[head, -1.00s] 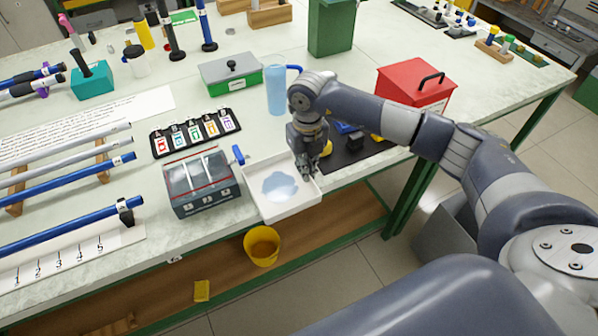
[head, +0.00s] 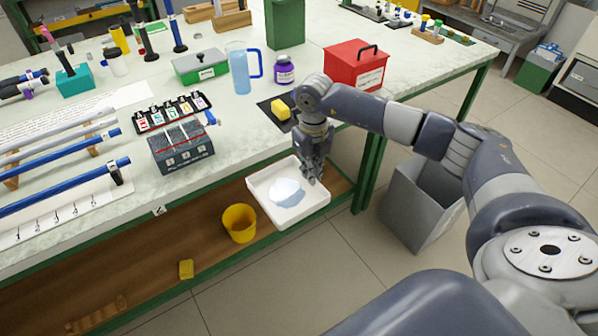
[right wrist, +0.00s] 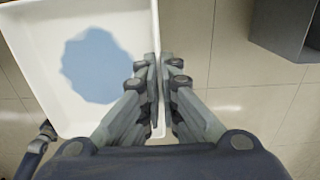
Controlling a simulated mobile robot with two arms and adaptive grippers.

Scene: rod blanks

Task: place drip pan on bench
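The drip pan (head: 262,197) is a shallow white tray with a pale blue puddle-like patch inside. It is held out in front of the bench (head: 225,150) edge, over the lower shelf and floor in the head view. My right gripper (head: 314,180) is shut on the pan's right rim. In the right wrist view the fingers (right wrist: 160,75) pinch the white wall of the pan (right wrist: 133,60) from both sides. The pan looks roughly level. My left gripper is not in view.
The dark case (head: 182,150), a blue pitcher (head: 240,72), a purple jar (head: 284,70), a yellow block (head: 281,109) on a black mat and a red box (head: 355,68) stand on the bench. A yellow bucket (head: 240,224) stands below. A grey bin (head: 420,205) is on the floor.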

